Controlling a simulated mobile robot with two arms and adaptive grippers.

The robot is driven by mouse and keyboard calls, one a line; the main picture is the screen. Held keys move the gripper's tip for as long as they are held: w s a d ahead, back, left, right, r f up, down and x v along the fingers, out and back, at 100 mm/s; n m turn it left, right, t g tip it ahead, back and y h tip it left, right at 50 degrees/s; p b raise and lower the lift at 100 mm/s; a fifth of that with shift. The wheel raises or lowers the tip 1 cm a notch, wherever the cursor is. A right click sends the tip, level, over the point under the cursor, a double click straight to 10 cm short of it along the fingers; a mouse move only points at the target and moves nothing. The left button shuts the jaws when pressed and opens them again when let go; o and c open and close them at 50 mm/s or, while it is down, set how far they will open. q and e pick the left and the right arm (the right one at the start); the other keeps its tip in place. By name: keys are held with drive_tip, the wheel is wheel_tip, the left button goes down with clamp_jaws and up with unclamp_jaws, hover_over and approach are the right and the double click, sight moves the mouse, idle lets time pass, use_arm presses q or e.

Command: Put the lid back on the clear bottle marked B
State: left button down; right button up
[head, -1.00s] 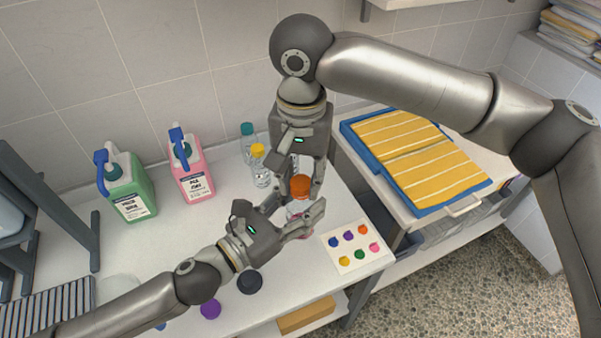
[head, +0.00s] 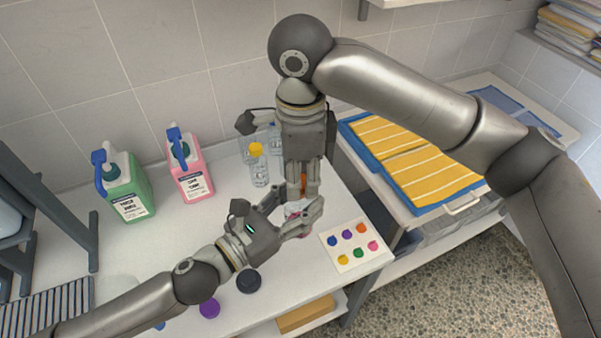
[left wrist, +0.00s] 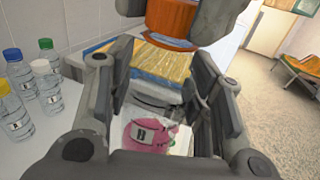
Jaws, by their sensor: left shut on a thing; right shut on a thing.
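The clear bottle marked B (head: 291,209) stands upright on the table, largely hidden by my grippers. The left wrist view shows its black B label and pink contents (left wrist: 140,136). My left gripper (head: 294,213) is shut around the bottle's side. My right gripper (head: 303,188) points down from above, shut on the orange lid (head: 303,182). The lid also shows large at the top of the left wrist view (left wrist: 172,20), above the bottle. I cannot tell whether the lid touches the bottle's neck.
A yellow-capped bottle (head: 258,168) and other capped bottles stand behind to the left. Green (head: 128,190) and pink (head: 190,172) jugs stand by the wall. A card with coloured spots (head: 350,245), a dark disc (head: 249,281) and a purple disc (head: 209,308) lie near the front.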

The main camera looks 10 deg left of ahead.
drive_tip(key=o, duration=0.6)
drive_tip(key=shift+r, duration=2.3)
drive_tip(key=shift+c, duration=0.2)
